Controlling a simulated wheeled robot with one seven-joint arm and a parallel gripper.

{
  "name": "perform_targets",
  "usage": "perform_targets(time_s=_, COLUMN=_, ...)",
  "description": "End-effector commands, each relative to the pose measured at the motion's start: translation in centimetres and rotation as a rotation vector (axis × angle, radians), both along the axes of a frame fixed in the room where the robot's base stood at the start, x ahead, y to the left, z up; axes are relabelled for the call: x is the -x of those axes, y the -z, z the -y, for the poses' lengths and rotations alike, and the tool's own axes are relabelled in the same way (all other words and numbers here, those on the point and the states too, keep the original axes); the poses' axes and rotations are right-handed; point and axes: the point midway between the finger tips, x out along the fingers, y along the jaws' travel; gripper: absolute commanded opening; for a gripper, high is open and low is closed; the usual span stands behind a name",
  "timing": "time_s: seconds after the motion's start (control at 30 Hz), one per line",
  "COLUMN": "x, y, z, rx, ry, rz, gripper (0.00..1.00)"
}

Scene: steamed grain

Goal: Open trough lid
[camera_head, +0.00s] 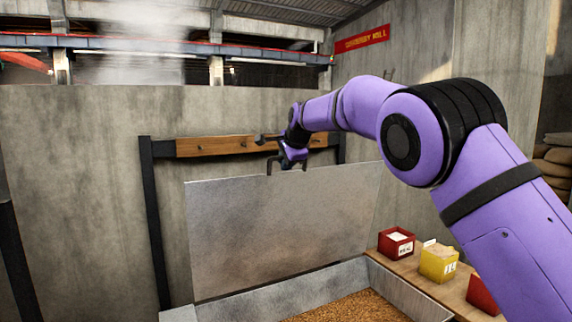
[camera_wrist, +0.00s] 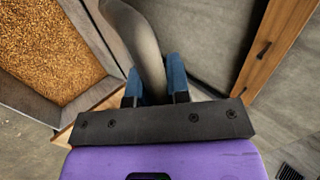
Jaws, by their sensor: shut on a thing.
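The trough lid (camera_head: 275,235) is a large grey metal panel standing nearly upright, raised open at the back of the trough (camera_head: 310,290). A dark handle (camera_head: 270,166) sits on its top edge. My gripper (camera_head: 288,163) is at that handle. In the wrist view, my gripper's blue fingers (camera_wrist: 156,88) are closed around a grey curved bar, the handle (camera_wrist: 143,40). Golden grain (camera_head: 352,308) lies in the trough; the grain also fills the upper left of the wrist view (camera_wrist: 45,45). The handle is partly hidden by my gripper in the head view.
A wooden beam (camera_head: 215,146) on black posts (camera_head: 155,225) stands behind the lid, close to its top edge. Red (camera_head: 396,243) and yellow (camera_head: 438,262) boxes stand on a wooden shelf (camera_head: 415,273) right of the trough. A concrete wall (camera_head: 80,200) is behind.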

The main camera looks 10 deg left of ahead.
Motion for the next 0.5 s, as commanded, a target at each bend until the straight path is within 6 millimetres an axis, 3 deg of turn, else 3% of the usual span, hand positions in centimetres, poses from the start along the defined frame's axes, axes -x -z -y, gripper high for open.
perform_targets(time_s=0.03, x=-0.05, y=0.70, z=0.02, rx=0.008, ry=-0.001, rz=-0.008, gripper=0.00)
perform_targets(time_s=0.33, x=-0.03, y=0.90, z=0.00, rx=0.010, ry=-0.002, rz=-0.011, gripper=0.00)
perform_targets(time_s=0.37, x=-0.03, y=0.93, z=0.01, rx=0.010, ry=-0.002, rz=-0.011, gripper=0.19)
perform_targets(time_s=0.4, x=-0.04, y=0.94, z=0.00, rx=0.009, ry=-0.001, rz=-0.012, gripper=0.28)
perform_targets(time_s=0.47, x=-0.03, y=0.94, z=0.00, rx=0.010, ry=-0.001, rz=-0.013, gripper=0.42)
perform_targets(time_s=0.5, x=-0.02, y=0.94, z=0.00, rx=0.010, ry=-0.001, rz=-0.013, gripper=0.42)
